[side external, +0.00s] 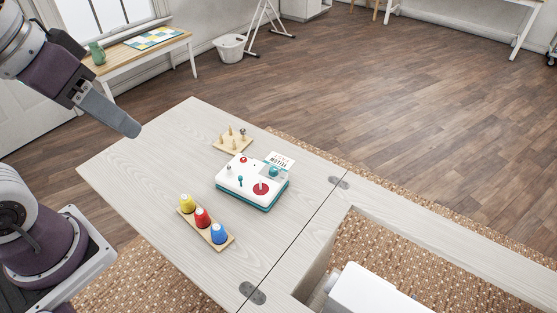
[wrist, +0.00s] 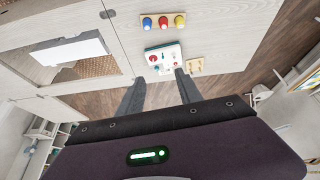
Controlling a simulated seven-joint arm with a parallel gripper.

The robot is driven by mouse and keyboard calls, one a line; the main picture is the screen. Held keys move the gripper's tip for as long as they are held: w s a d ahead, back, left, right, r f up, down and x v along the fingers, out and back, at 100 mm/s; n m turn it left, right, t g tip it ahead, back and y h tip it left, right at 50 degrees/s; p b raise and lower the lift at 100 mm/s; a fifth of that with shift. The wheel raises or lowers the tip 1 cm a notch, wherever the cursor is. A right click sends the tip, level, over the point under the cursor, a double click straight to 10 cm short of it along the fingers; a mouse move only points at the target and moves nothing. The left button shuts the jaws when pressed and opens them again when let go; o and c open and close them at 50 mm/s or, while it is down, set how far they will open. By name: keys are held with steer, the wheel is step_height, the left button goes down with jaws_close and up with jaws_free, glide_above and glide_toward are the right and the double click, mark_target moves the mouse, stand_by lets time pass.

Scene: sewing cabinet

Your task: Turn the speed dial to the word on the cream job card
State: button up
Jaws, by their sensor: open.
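A white control box with a teal base (side external: 238,187) sits on the pale wooden table. It carries a red disc with a pale knob (side external: 261,188), a teal knob (side external: 273,171) and small levers. Which one is the speed dial I cannot tell for sure. A small pale card (side external: 282,160) with dark print stands at the box's back right corner; its word is too small to read. My gripper (side external: 125,124) is open and empty, high above the table's left part, well apart from the box. In the wrist view the box (wrist: 163,49) shows beyond my spread fingertips (wrist: 157,77).
A wooden strip (side external: 229,244) with yellow, red and blue cones lies in front of the box. A wooden peg board (side external: 222,144) lies behind it. A white machine (side external: 362,290) stands in the cabinet opening at lower right. The table's left part is bare.

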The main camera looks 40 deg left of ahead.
steer(key=w+n+g, duration=0.2)
steer(key=w+n, duration=0.1)
steer(key=w, duration=0.8)
steer(key=n+g, duration=0.3)
steer(key=n, duration=0.4)
glide_above(274, 169)
step_height(274, 169, down, 25)
steer(key=shift+s+a+r, duration=0.1)
steer(key=shift+r, duration=0.1)
steer(key=shift+n, duration=0.4)
step_height(274, 169, down, 7)
steer(key=shift+f, duration=0.65)
jaws_close()
